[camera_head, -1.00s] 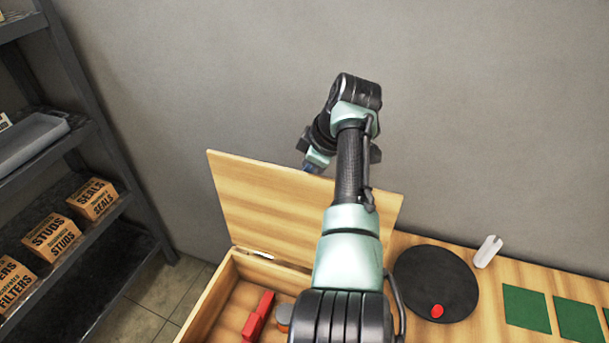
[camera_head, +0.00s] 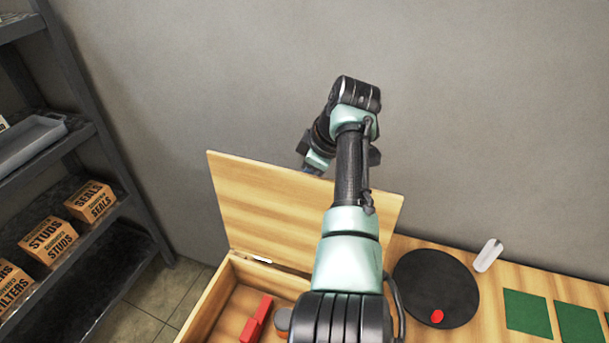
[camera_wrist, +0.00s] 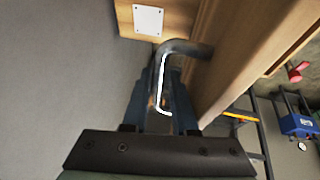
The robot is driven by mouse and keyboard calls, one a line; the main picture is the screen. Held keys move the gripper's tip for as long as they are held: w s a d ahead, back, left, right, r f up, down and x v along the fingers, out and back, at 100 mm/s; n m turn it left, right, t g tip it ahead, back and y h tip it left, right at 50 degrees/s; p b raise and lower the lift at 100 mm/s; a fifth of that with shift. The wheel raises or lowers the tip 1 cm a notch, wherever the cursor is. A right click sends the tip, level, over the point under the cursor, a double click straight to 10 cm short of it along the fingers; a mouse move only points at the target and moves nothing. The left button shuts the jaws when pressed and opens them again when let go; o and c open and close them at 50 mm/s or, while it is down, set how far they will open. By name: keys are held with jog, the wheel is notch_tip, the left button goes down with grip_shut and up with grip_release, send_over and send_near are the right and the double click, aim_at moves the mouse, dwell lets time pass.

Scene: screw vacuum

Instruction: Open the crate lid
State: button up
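The wooden crate (camera_head: 205,312) stands at the bottom, partly hidden by my arm. Its lid (camera_head: 262,215) is raised on the back hinge and stands steeply upright, with the crate's inside showing. My gripper (camera_head: 312,168) is at the lid's top edge, its tips partly hidden behind the lid. In the wrist view, a dark bent handle (camera_wrist: 185,48) sticks out from the wooden lid (camera_wrist: 235,50). My gripper's blue-grey fingers (camera_wrist: 158,105) lie on both sides of the handle and look shut on it.
Red parts (camera_head: 258,318) lie in the crate. To the right are a black disc (camera_head: 435,285) with a red piece, a white part (camera_head: 487,255) and green squares (camera_head: 526,312). A shelf (camera_head: 75,150) with boxes stands at left. The wall is close behind the lid.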

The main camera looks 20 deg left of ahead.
jog(key=shift+r, duration=0.1)
jog(key=b+v, duration=0.4)
jog(key=v, duration=0.8)
jog(key=shift+d+r, duration=0.2)
jog(key=shift+r, duration=0.15)
